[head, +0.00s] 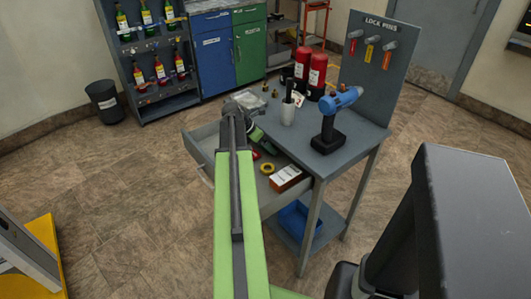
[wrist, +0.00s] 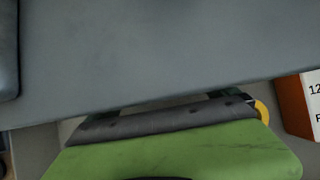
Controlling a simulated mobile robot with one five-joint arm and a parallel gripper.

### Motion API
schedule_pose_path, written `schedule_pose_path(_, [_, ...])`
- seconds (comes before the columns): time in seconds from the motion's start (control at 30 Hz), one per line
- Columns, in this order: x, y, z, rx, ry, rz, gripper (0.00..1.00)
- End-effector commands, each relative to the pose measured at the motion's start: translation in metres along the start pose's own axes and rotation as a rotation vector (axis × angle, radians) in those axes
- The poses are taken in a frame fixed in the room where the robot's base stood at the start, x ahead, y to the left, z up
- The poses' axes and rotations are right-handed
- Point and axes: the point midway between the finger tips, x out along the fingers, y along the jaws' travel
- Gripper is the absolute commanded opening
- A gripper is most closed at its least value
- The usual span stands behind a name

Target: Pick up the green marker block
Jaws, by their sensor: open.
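I cannot make out the green marker block in either view. My green arm (head: 228,220) reaches forward in the head view and hides part of the workbench and its drawer. My gripper (head: 254,132) is at the bench's left edge, above the open drawer (head: 199,172), and is open with nothing seen in it. In the wrist view, a green part of my gripper with a dark grey strip (wrist: 165,122) fills the bottom and hides much of the drawer. The grey bench top (wrist: 150,50) fills the upper part.
The drawer holds a yellow tape ring (head: 267,169) and an orange-and-white box (head: 286,178). A lock-pin board (head: 375,75) rises behind.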

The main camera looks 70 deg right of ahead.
Motion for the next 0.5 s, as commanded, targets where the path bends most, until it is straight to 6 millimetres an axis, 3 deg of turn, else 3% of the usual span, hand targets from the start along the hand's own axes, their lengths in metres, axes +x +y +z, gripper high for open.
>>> schedule_pose_path(0.17, [-0.0012,0.0,0.0002,-0.001,0.001,0.001,0.97])
schedule_pose_path(0.5, [-0.0015,0.0003,-0.0001,-0.001,0.001,0.001,0.53])
